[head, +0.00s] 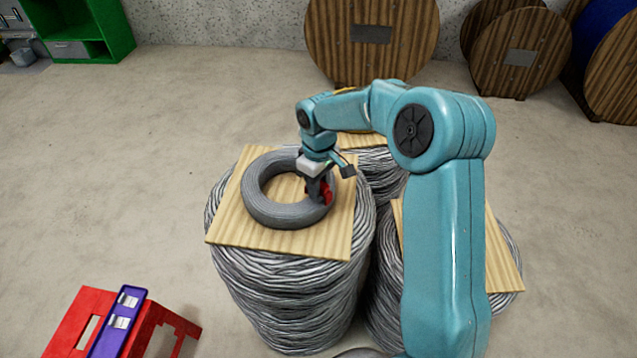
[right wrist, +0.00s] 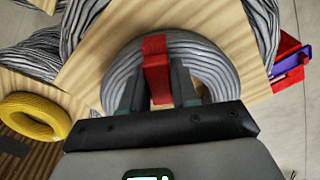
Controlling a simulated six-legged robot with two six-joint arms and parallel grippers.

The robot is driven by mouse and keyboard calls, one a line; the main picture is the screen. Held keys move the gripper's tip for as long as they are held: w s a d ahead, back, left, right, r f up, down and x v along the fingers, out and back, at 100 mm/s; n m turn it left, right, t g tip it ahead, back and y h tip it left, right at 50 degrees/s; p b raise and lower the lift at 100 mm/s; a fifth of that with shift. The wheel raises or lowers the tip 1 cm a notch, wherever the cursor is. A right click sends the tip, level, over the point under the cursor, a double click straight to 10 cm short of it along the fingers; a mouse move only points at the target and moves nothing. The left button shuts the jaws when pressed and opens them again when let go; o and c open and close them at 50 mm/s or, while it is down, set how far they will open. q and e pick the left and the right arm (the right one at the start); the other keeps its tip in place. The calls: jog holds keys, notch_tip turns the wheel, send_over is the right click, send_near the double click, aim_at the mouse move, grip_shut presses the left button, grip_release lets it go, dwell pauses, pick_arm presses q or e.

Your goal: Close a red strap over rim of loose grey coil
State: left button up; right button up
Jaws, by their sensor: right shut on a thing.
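The loose grey coil (head: 262,211) lies flat on a square wooden board (head: 230,228) on top of a big grey cable stack. My right gripper (head: 320,192) reaches down at the coil's right side and is shut on the red strap (head: 327,193). In the right wrist view, the red strap (right wrist: 156,70) stands between the fingers (right wrist: 158,90) and lies across the rim of the grey coil (right wrist: 203,62). I cannot tell whether the strap's ends meet. The gripper hides part of the strap in the head view. My left gripper is not in view.
Several grey cable stacks (head: 290,300) stand close together, some with wooden boards. A yellow coil (right wrist: 35,115) lies left in the wrist view. Wooden reels (head: 370,35) and a green shelf (head: 90,30) line the wall. The left floor is clear.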

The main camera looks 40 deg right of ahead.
jog(key=shift+f+b, duration=0.35)
jog(key=shift+f, duration=0.25)
jog(key=shift+f, duration=0.1)
jog(key=shift+f, duration=0.15)
dwell(0.3)
jog(key=shift+r+p, duration=0.3)
jog(key=shift+r, duration=0.35)
jog(key=shift+r, duration=0.3)
jog(key=shift+r+p, duration=0.25)
jog(key=shift+p, duration=0.15)
jog(key=shift+f, duration=0.3)
